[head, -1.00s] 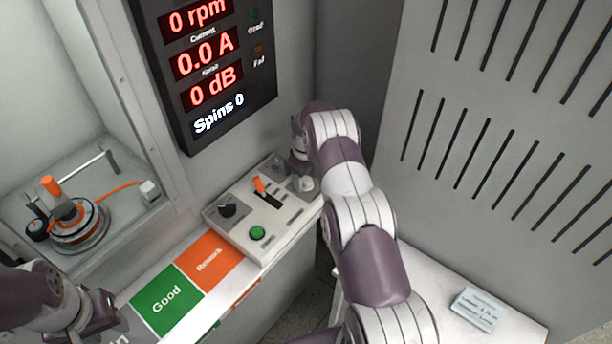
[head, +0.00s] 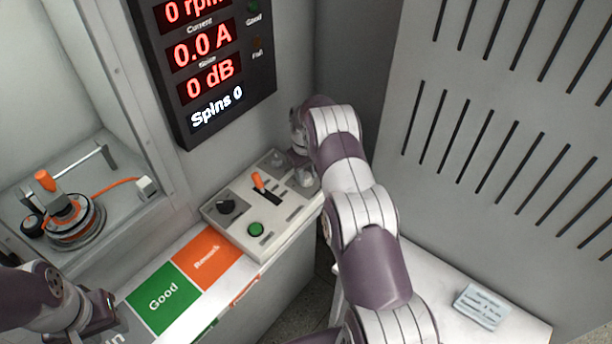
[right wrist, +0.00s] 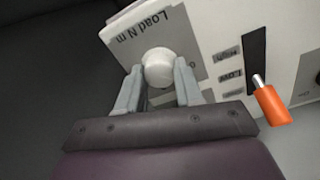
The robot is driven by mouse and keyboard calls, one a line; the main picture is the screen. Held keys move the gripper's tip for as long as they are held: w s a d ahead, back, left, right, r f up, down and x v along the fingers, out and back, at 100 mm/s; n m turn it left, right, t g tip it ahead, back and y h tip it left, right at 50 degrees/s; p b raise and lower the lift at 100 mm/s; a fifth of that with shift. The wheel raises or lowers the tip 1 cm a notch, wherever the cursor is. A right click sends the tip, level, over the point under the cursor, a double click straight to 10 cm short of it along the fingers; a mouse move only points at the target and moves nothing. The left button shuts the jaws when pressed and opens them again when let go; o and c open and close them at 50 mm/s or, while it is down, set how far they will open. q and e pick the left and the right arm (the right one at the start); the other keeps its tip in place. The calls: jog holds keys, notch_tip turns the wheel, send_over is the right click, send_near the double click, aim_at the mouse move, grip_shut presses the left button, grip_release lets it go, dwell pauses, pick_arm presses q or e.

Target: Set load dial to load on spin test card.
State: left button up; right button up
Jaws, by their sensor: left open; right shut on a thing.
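The load dial (right wrist: 158,68) is a round white knob on a grey "Load N m" plate in the right wrist view. My right gripper (right wrist: 158,85) is shut on it, one finger on each side. In the head view my right gripper (head: 300,160) is at the far right end of the control panel (head: 232,228), and the arm largely hides the dial there. The spin test card (head: 481,306) lies on the white surface at lower right; its text is too small to read. My left gripper (head: 108,316) is at the lower left, above the table near the Good area, empty.
The panel also has an orange-handled lever (head: 258,182), a black knob (head: 226,206) and a green button (head: 256,229). The display (head: 212,62) reads 0 rpm, 0.0 A, 0 dB, Spins 0. A hub motor (head: 72,220) sits in the bay at left.

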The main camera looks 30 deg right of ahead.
aim_at(306, 175)
jog(key=m+b, duration=0.1)
jog(key=m, duration=0.2)
jog(key=shift+w+b, duration=0.1)
jog(key=shift+b, duration=0.2)
jog(key=shift+m+b, duration=0.35)
jog(key=shift+m, duration=0.65)
jog(key=shift+r, duration=0.1)
jog(key=o, duration=1)
jog(key=shift+o, duration=0.2)
notch_tip(306, 175, up, 3)
jog(key=shift+f, duration=0.1)
notch_tip(306, 175, up, 10)
jog(key=p, duration=0.9)
